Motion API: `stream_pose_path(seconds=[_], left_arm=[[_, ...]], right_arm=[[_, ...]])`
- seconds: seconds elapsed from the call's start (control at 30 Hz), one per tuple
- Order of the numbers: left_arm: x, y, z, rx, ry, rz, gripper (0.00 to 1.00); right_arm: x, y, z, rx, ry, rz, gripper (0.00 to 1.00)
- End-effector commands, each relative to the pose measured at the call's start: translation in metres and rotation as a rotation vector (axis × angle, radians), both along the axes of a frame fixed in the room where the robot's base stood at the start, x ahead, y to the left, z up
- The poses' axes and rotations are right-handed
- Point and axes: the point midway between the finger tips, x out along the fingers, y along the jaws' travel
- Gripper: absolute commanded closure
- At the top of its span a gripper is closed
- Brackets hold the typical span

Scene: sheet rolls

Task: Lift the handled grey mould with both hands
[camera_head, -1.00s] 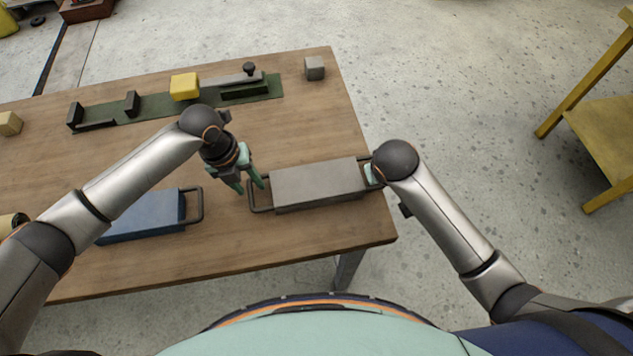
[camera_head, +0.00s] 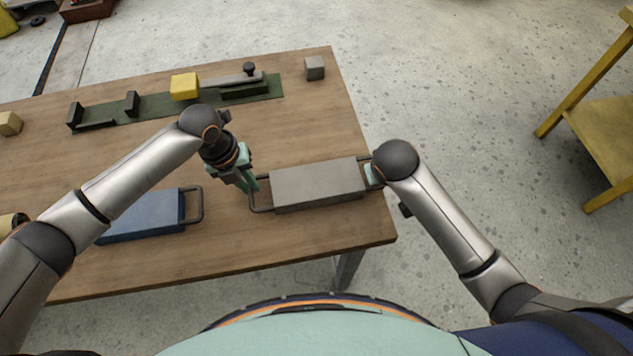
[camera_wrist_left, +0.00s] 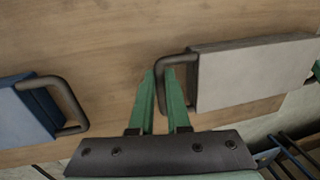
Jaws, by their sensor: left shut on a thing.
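The handled grey mould (camera_head: 318,184) is a flat grey block with a dark handle at each end, near the table's right front. It also shows in the left wrist view (camera_wrist_left: 250,72). My left gripper (camera_head: 252,186) is shut on the mould's left handle (camera_wrist_left: 162,62), its green fingers on either side of the bar. My right gripper (camera_head: 371,174) is at the right handle, mostly hidden under its own wrist; I cannot see whether its fingers hold the bar.
A blue handled mould (camera_head: 143,215) lies to the left on the wooden table (camera_head: 250,245). A green mat (camera_head: 155,104) with dark brackets and a yellow block (camera_head: 184,86) is at the back. A small grey cube (camera_head: 314,68) stands at the back right.

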Motion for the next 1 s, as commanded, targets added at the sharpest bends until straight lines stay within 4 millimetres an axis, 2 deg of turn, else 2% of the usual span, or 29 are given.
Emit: stream_pose_path(seconds=[0.7, 1.0], left_arm=[[0.0008, 0.0003, 0.0007, 0.000, -0.002, 0.001, 1.00], [0.0019, -0.0004, 0.0092, -0.002, -0.005, 0.001, 1.00]], right_arm=[[-0.0001, -0.0001, 0.0001, 0.000, 0.001, 0.000, 1.00], [0.0012, -0.0001, 0.0087, 0.000, -0.004, 0.000, 1.00]])
